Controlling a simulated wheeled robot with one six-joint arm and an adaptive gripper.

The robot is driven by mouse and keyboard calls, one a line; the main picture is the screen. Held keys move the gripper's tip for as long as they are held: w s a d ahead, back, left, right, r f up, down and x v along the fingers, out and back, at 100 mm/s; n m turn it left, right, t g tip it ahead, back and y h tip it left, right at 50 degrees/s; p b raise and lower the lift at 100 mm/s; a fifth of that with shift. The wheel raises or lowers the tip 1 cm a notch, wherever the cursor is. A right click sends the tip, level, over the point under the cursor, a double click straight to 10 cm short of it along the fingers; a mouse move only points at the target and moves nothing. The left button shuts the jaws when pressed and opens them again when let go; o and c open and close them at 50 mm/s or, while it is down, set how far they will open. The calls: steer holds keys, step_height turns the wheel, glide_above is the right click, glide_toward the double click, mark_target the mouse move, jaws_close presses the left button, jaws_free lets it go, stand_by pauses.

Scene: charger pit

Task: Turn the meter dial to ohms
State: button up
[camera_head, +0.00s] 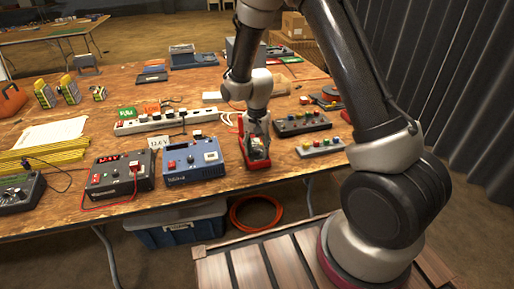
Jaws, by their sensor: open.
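A small red-edged device (259,164), which looks like the hand meter, lies on the wooden workbench (150,90) near its front edge. My gripper (258,148) points down right over this device, with its fingers open. The fingers cover much of the device's face. I cannot see the dial or its setting, and I cannot tell whether the fingers touch it.
Left of it stand a blue-grey box (194,162), a dark box with a red display (120,174) and a meter-like box (18,194). A white power strip (160,124) lies behind. Button boxes (302,124) are close on the right. A corrugated wall (440,70) stands beyond.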

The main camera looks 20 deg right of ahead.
mark_target(257, 150)
step_height(257, 150, up, 12)
stand_by(0.4)
